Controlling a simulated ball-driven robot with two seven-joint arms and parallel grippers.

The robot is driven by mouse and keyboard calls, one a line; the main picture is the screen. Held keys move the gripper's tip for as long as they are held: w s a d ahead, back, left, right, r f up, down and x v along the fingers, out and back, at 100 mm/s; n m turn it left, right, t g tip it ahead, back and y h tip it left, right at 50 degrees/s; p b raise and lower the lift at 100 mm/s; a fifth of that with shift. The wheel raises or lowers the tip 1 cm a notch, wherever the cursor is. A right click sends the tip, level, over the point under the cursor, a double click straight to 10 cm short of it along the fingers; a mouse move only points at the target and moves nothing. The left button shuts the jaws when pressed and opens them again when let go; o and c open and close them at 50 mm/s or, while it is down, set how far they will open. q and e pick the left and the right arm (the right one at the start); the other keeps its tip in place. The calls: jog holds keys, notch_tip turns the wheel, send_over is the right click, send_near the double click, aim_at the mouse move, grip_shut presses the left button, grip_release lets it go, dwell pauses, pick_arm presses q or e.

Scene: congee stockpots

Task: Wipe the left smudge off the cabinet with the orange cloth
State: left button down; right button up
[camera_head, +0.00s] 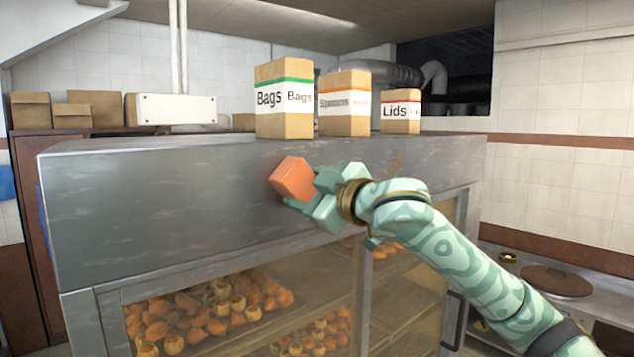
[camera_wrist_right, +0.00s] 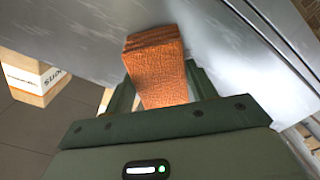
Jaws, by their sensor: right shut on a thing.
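The steel cabinet (camera_head: 140,205) has a broad, scuffed grey front panel above glass doors. The orange cloth (camera_head: 293,179) is a folded, block-shaped pad at the middle of that panel. My right gripper (camera_head: 320,190) is shut on the cloth, which sticks out past the fingertips. In the wrist view the cloth (camera_wrist_right: 156,62) is gripped between the fingers, its far end at the grey panel (camera_wrist_right: 90,35); whether it touches cannot be told. A faint brownish smudge (camera_head: 397,162) shows right of the gripper. No left smudge can be made out; the cloth and gripper hide part of the panel. My left gripper is out of view.
Paper packs labelled Bags (camera_head: 284,100), Spoons (camera_head: 345,103) and Lids (camera_head: 400,111) stand on the cabinet's top near the front edge. A counter with a round lid (camera_head: 556,281) is at the right. The panel's left part is clear.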

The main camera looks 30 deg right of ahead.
jog(key=a, duration=0.1)
jog(key=a+p, duration=0.1)
jog(key=shift+s+a+r, duration=0.1)
jog(key=shift+s+a, duration=0.1)
jog(key=shift+a, duration=0.15)
jog(key=shift+s+a, duration=0.15)
jog(key=shift+a, duration=0.95)
jog(key=shift+s+a, duration=0.15)
jog(key=shift+a, duration=0.9)
jog(key=shift+d, duration=0.1)
jog(key=shift+s+d, duration=0.1)
jog(key=shift+s, duration=0.15)
jog(key=shift+s+d, duration=0.2)
jog(key=shift+s, duration=1.2)
jog(key=shift+s+d, duration=0.15)
jog(key=shift+s, duration=1.2)
jog(key=s, duration=0.3)
jog(key=shift+d, duration=0.2)
